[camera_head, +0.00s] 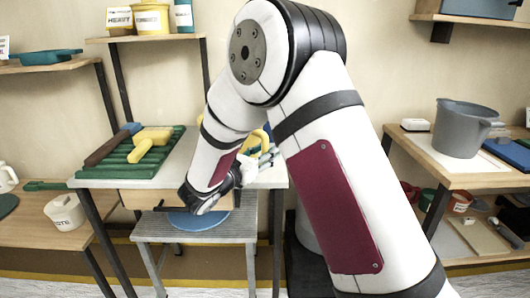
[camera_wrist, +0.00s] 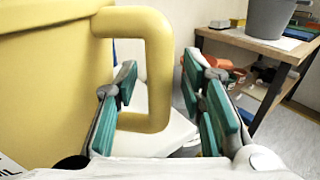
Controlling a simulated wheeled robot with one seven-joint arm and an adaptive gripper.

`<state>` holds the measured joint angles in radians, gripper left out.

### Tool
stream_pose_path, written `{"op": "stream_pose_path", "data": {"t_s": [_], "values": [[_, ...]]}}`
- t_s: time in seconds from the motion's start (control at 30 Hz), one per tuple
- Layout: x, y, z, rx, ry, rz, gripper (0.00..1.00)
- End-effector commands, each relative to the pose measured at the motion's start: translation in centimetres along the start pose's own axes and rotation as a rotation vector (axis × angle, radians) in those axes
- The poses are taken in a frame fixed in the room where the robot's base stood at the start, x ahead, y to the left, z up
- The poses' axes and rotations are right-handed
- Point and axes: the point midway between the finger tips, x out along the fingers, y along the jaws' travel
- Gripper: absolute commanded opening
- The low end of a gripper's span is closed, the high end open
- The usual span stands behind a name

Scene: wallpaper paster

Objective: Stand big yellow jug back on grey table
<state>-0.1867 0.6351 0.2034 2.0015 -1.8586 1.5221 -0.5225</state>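The big yellow jug (camera_wrist: 45,85) fills the left of the wrist view, with its handle (camera_wrist: 158,75) facing my gripper. It looks upright; its base is out of view. My gripper (camera_wrist: 165,105) is open. Its left finger reaches through the handle opening and its right finger is outside, with a gap, so the handle's upright bar is between them. In the head view, only a yellow sliver of the jug (camera_head: 262,130) shows behind my arm, beside my gripper (camera_head: 262,162). The grey table (camera_head: 172,172) is partly hidden by my arm.
A green tray (camera_head: 120,160) with yellow and dark tools lies on the table's left. A grey step stool (camera_head: 160,230) with a blue disc stands in front. A wooden bench (camera_head: 460,180) with a grey bucket (camera_head: 462,128) is at right. Shelves hang at upper left.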

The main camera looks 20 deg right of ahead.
Motion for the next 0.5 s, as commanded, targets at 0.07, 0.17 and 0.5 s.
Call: {"op": "stream_pose_path", "data": {"t_s": [0.07,0.17,0.5], "values": [[0.0,0.0,0.0,0.000,0.000,0.000,0.37],[0.0,0.0,0.0,0.000,0.000,0.000,0.37],[-3.4,0.1,0.5,-0.001,0.001,0.005,0.37]]}}
